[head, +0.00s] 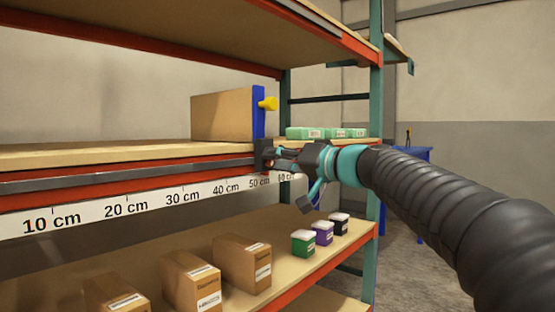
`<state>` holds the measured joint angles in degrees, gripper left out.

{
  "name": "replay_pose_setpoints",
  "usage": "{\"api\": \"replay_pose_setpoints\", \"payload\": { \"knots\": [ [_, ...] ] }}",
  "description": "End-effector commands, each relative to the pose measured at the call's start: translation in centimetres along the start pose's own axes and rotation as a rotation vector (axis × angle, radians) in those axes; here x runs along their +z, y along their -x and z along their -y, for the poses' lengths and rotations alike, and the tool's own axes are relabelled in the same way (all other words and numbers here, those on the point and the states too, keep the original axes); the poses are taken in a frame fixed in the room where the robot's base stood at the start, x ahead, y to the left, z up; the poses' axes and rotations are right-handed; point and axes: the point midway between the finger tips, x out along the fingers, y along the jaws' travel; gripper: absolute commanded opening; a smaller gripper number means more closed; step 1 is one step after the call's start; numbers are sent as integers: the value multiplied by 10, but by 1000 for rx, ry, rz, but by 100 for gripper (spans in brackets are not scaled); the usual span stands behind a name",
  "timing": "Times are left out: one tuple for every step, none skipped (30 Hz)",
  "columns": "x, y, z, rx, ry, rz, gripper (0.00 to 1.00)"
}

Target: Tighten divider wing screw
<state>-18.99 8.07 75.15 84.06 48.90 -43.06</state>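A blue divider (259,112) stands upright on the middle shelf, at the right end of a brown box. A yellow knob (268,103) sticks out from its right side near the top. A black clamp (264,154) sits on the shelf's front rail just below the divider. My gripper (281,158) reaches in from the right, with its tips at or against the clamp. The wing screw cannot be made out; the fingers may be hiding it. Whether the fingers are open or shut is too small to tell.
The brown box (220,115) stands left of the divider, and several green cartons (325,133) lie to its right. A centimetre scale (127,206) runs below the rail (130,178). A green post (375,80) stands behind my arm. Boxes and small tubs fill the lower shelf.

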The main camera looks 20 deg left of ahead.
Motion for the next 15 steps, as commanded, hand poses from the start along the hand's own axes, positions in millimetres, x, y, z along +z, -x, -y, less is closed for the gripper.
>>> {"api": "replay_pose_setpoints", "payload": {
  "knots": [
    [0,0,0,0,0,0,39],
    [0,0,0,0,0,0,39],
    [0,0,0,1,0,0,39],
    [0,0,0,1,0,0,39],
    [0,0,0,1,0,0,39],
    [0,0,0,1,0,0,39],
    [0,0,0,1,0,0,36],
    [0,0,0,1,0,0,29],
    [0,0,0,1,0,0,19],
    [0,0,-1,1,0,0,11],
    [0,0,-1,1,0,0,4],
    [0,0,-1,1,0,0,0],
    [0,0,-1,1,0,0,0],
    [0,0,-1,1,0,-1,0],
    [0,0,-1,2,0,-1,0]
  ]
}}
